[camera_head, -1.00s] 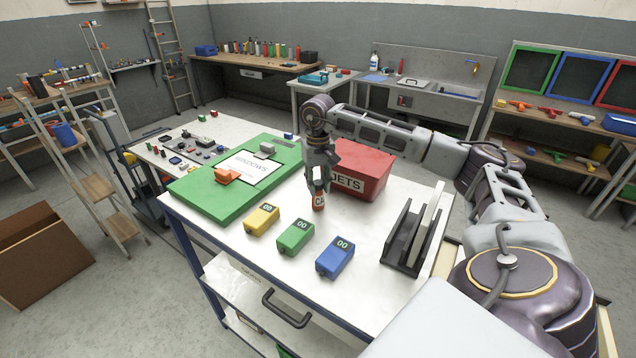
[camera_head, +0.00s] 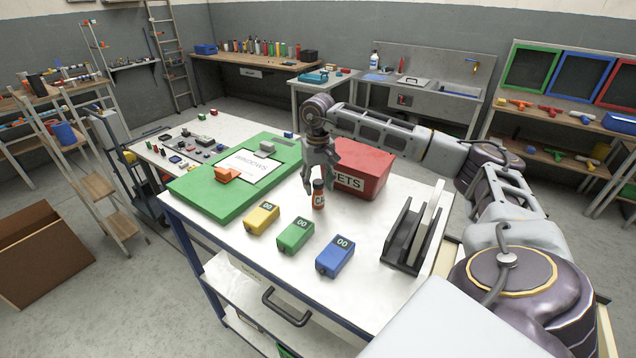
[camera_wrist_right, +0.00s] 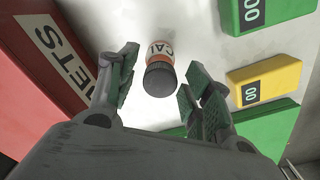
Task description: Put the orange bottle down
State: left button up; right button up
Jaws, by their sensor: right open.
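The orange bottle (camera_head: 319,195) stands upright on the white table top (camera_head: 357,233), in front of the red bin. It has a dark cap and a pale label with dark letters. My right gripper (camera_head: 320,188) is open just above and around the bottle's upper part. In the right wrist view the bottle (camera_wrist_right: 159,62) shows beyond the open fingers (camera_wrist_right: 160,90), with its dark cap towards me and clear space on both sides. My left gripper is not in view.
The red bin (camera_head: 364,170) is close behind the bottle. Yellow (camera_head: 262,218), green (camera_head: 295,235) and blue (camera_head: 335,256) boxes marked 00 stand in front. A green board (camera_head: 215,195) lies left, and a black rack (camera_head: 408,240) stands right.

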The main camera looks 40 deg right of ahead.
notch_tip(320, 180, up, 12)
jog(key=b, duration=0.1)
dwell(0.6)
jog(key=shift+r, duration=0.1)
dwell(0.8)
